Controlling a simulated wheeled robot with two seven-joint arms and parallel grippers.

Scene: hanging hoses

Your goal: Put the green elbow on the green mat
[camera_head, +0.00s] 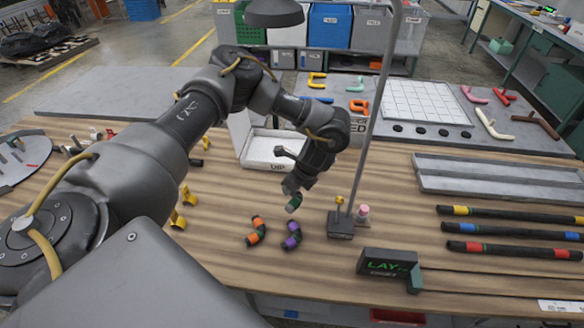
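My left arm comes in from the left, and its gripper (292,188) points down over the middle of the wooden table. The gripper is shut on the green elbow (294,204), a short dark piece with a green band, which appears to hang just above the table. An elbow with orange bands (256,231) and one with purple bands (291,236) lie below it, apart from it. I cannot make out a green mat clearly; a small dark green piece (415,280) shows beside the LAY sign (388,266). My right gripper is not in view.
A lamp post on a dark base (341,225) stands just right of the gripper, with a pink-topped piece (362,213) beside it. A white tray (262,150) lies behind. Banded hoses (510,232) and a grey metal tray (490,175) lie at right. Yellow pieces (185,200) lie left.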

